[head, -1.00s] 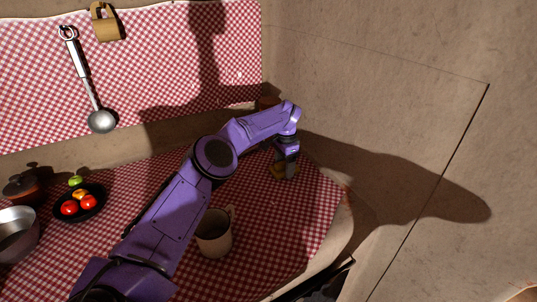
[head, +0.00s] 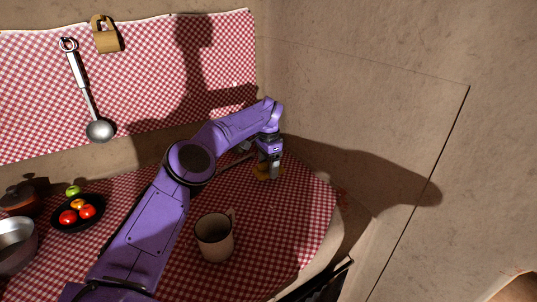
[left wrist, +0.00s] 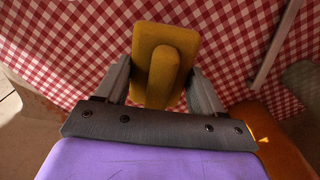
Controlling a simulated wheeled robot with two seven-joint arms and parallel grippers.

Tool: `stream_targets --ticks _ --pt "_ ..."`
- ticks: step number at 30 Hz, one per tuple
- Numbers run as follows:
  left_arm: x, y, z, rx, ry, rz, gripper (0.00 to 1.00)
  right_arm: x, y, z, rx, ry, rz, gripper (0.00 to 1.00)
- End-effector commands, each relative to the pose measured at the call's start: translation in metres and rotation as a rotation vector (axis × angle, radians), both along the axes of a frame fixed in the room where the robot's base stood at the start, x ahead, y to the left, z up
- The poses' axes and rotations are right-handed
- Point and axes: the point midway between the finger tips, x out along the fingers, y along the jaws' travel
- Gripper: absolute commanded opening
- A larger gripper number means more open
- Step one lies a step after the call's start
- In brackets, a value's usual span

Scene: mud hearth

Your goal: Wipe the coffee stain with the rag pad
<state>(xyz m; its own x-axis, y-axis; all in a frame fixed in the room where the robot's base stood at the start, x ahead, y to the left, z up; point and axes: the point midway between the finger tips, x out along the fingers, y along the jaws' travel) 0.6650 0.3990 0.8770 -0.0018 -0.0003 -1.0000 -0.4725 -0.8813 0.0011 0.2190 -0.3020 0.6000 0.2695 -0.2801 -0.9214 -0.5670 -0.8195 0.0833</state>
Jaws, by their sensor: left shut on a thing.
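The rag pad (left wrist: 188,42) is a mustard-yellow block with a raised grip on top. My left gripper (left wrist: 163,85) is shut on that grip, with one finger on each side. In the head view the pad (head: 267,175) shows under my left gripper (head: 269,161), at the right back of the checked cloth. It is at or very near the cloth; I cannot tell if it presses on it. No coffee stain shows clearly; the pad or my arm may hide it. My right gripper is not in view.
A pale mug (head: 215,243) stands on the red-checked cloth (head: 290,225), right of my left forearm. A black plate (head: 64,226) of tomatoes, a metal pan (head: 14,247) and a brown pot (head: 20,203) stand at left. A thin rod (left wrist: 276,45) lies near the pad. The wall closes the right side.

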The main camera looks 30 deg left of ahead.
Motion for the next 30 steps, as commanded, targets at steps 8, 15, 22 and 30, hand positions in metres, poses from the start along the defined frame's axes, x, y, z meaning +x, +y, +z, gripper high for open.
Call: stream_targets --ticks 8,15,22,30 --pt "-0.002 0.004 0.028 0.000 -0.001 0.007 0.40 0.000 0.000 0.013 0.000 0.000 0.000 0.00" --pt "-0.003 0.006 0.040 0.000 -0.001 0.008 0.40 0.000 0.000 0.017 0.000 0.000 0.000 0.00" --pt "-0.003 0.006 0.039 0.000 -0.001 0.009 0.40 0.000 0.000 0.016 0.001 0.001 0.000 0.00" --pt "-0.003 0.005 0.039 0.000 -0.001 0.005 0.40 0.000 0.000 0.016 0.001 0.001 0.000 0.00"
